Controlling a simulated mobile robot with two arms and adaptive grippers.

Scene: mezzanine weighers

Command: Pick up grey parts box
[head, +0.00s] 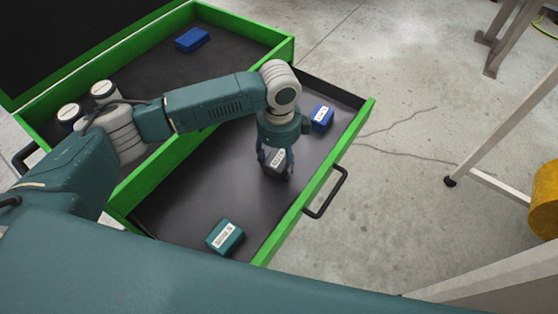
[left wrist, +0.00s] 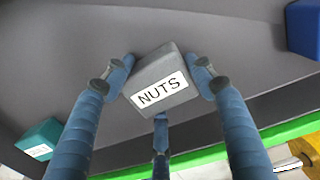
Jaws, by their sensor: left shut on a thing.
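The grey parts box (head: 277,161) is in the open green drawer in the head view, partly hidden by my fingers. In the left wrist view the grey box (left wrist: 160,75) shows a white label reading NUTS. My left gripper (head: 276,168) points down over it, with its fingers around the box. In the left wrist view the left gripper (left wrist: 160,85) has a finger on each side of the box and a third at its near side. It is shut on the box. I cannot tell whether the box touches the drawer floor. My right gripper is not in view.
A blue box (head: 321,118) and a teal box (head: 225,236) lie in the same drawer (head: 185,200). Another blue box (head: 192,40) lies in the upper green tray. The drawer has a black handle (head: 327,193).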

